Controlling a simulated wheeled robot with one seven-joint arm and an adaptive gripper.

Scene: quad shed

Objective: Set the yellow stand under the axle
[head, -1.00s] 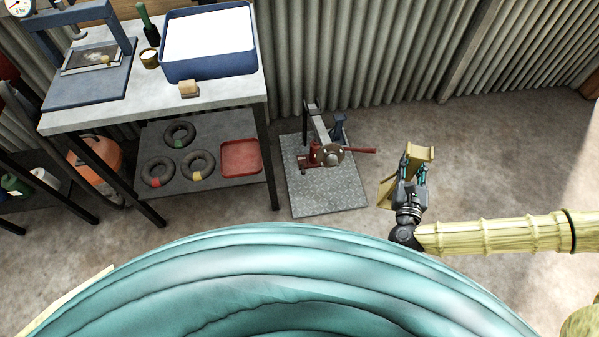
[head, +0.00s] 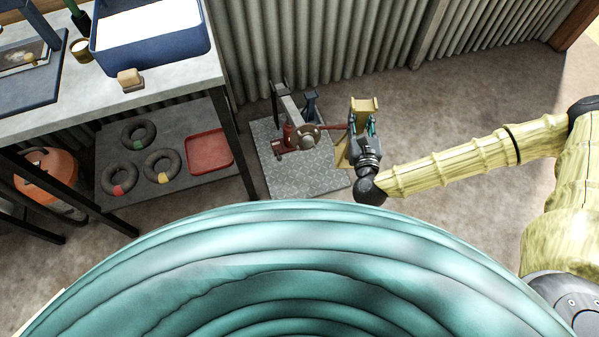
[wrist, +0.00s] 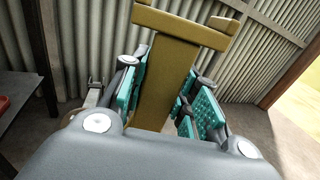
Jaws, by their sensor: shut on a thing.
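The yellow stand (head: 365,105) is upright in my gripper (head: 364,127), in the head view right of the metal plate. In the wrist view the stand (wrist: 168,75) shows its wide notched top, with the teal finger pads of my gripper (wrist: 165,102) on both sides of its column. My gripper is shut on it. The axle seems to be the grey bar with a round hub (head: 305,136) over the plate, beside a red jack (head: 291,132). A dark blue stand (head: 311,103) is behind it. The yellow stand's foot is partly hidden by my gripper.
The metal checker plate (head: 300,175) lies on the floor by the corrugated wall (head: 330,40). A workbench (head: 170,90) stands at left, with a blue tub (head: 150,62) on top. Its lower shelf holds rings and a red tray (head: 208,151). The floor at right is clear.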

